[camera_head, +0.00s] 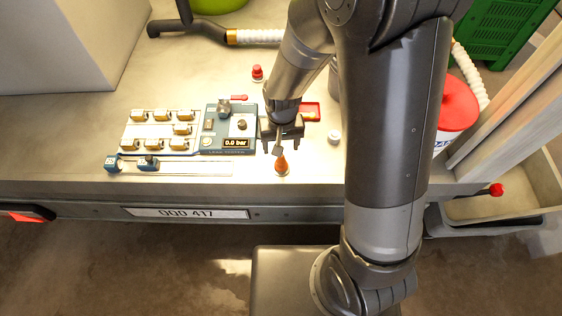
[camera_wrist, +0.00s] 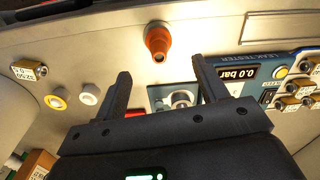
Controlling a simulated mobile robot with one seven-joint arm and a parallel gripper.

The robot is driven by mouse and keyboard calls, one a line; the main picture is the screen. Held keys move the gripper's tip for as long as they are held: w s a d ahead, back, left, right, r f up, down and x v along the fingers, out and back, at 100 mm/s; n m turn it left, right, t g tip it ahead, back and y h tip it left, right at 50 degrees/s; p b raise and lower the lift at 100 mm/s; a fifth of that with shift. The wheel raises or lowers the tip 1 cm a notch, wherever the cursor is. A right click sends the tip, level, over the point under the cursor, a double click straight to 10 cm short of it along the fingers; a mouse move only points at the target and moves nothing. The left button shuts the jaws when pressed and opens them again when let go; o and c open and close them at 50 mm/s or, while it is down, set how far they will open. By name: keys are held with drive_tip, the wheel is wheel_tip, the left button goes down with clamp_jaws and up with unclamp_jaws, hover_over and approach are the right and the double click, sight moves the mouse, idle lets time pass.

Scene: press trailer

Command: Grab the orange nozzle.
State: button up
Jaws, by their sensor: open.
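The orange nozzle (camera_head: 282,165) stands near the front edge of the trailer bed, pointing up. It also shows in the wrist view (camera_wrist: 158,41), top centre, beyond the fingertips. My gripper (camera_head: 283,144) is above and slightly behind the nozzle in the head view. Its two fingers are apart in the wrist view (camera_wrist: 161,80), with nothing between them. The nozzle's outline is between the two finger lines but farther out, and I see no contact.
A blue leak tester (camera_head: 229,128) reading 0.0 bar stands left of the gripper, beside a tray of valve blocks (camera_head: 160,130). A white cap (camera_head: 334,137) and a red tray (camera_head: 310,112) are close on the right. A red knob (camera_head: 257,72) stands behind.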

sight(281, 162)
drive_tip(key=shift+f, duration=4.65)
drive_tip(key=shift+c, duration=0.3)
drive_tip(key=c, duration=1)
